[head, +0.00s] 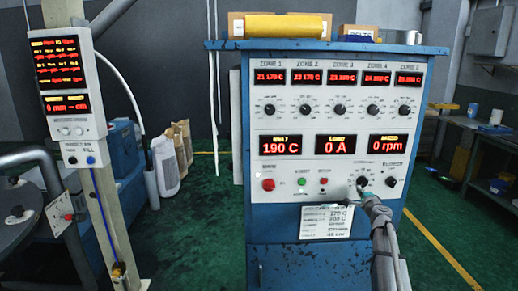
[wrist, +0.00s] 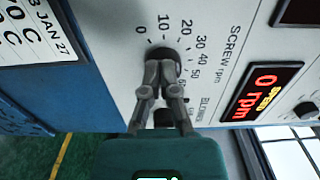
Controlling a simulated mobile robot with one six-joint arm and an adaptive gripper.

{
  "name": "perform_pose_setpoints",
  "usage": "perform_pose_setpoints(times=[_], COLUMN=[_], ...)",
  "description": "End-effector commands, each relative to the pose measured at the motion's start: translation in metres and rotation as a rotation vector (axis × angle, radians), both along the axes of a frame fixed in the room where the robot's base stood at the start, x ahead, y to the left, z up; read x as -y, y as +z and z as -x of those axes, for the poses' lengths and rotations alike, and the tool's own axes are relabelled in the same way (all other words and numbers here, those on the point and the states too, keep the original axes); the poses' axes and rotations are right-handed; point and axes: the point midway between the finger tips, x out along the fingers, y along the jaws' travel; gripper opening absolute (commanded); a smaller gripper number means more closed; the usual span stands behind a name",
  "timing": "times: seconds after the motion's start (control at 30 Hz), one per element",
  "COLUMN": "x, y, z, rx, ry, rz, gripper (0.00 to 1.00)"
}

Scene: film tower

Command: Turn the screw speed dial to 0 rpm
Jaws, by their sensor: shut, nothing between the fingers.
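The screw speed dial (wrist: 164,53) is a black knob on the white panel, ringed by a scale running from 0 through 10, 20, 30 and upward. It also shows in the head view (head: 362,180). My gripper (wrist: 162,70) is shut and empty, its fingertips close together at the dial's edge and covering part of it. I cannot tell whether they touch it, and the pointer is not readable. In the head view my gripper (head: 362,191) reaches the dial from below. The red speed display (head: 388,142) reads 0 rpm, also in the wrist view (wrist: 264,92).
Another black knob (head: 391,182) sits right of the dial. Red (head: 268,184) and green (head: 302,182) buttons are further left. Several zone knobs and displays lie above. A paper card (head: 326,222) hangs below the panel. Green floor (head: 215,225) is open left of the cabinet.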

Motion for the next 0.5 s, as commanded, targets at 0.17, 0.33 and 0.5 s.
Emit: perform_pose_setpoints(times=[0.17, 0.33, 0.5], x=[0.0, 0.001, 0.001], y=[0.0, 0.0, 0.0], z=[0.015, 0.018, 0.017], rx=[0.0, 0.0, 0.0], ry=[0.0, 0.0, 0.0], rz=[0.0, 0.0, 0.0], gripper=[0.0, 0.0, 0.0])
